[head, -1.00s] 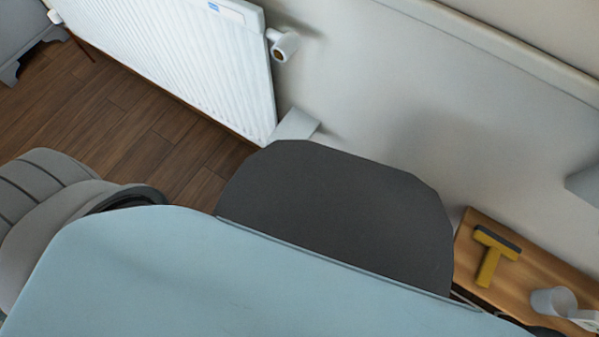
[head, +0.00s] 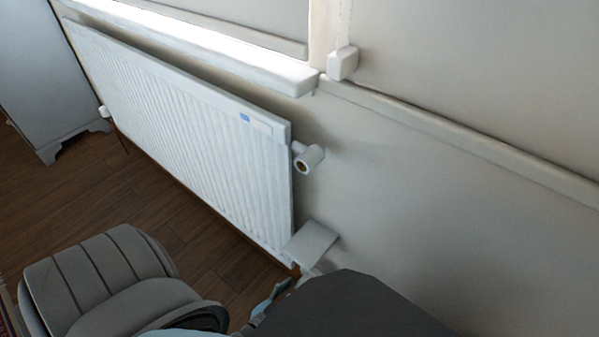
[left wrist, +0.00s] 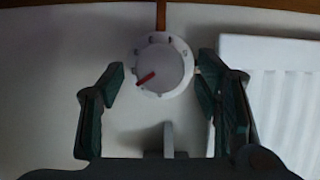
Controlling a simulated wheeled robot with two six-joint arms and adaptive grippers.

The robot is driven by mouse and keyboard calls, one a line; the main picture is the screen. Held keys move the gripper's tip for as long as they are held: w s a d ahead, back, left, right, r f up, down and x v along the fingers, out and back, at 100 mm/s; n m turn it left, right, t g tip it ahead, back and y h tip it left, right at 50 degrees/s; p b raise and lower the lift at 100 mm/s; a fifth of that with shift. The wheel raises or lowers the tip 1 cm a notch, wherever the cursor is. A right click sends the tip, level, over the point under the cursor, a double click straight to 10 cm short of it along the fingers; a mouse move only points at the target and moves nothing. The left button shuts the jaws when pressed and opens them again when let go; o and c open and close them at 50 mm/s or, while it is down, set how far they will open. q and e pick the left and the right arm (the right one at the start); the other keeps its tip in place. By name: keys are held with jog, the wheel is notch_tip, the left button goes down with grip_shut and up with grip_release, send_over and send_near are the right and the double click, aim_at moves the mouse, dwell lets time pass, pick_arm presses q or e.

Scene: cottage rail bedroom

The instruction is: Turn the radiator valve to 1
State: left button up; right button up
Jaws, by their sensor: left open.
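The radiator valve (left wrist: 168,62) shows in the left wrist view as a round white knob with dark marks around its rim. A red pointer on its face points to the lower left; I cannot read the marks. My left gripper (left wrist: 160,78) is open, with one dark green finger on each side of the knob in the picture. Whether the fingers touch the knob I cannot tell. In the head view the left gripper (head: 270,300) is a small bluish shape below the radiator's right corner, mostly hidden by my body. The knob cannot be made out there. My right gripper is not in view.
The white ribbed radiator (head: 190,130) hangs on the pale wall. A white fitting (head: 311,157) sticks out at its upper right and a pale ledge (head: 312,242) is at its lower right. A windowsill (head: 220,50) is above. A grey cabinet (head: 45,75) stands left on the wooden floor (head: 120,205).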

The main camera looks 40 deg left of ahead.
pick_arm(q)
jog(key=shift+x, duration=1.05)
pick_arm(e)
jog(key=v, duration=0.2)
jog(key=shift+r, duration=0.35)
pick_arm(q)
jog(key=shift+c, duration=0.5)
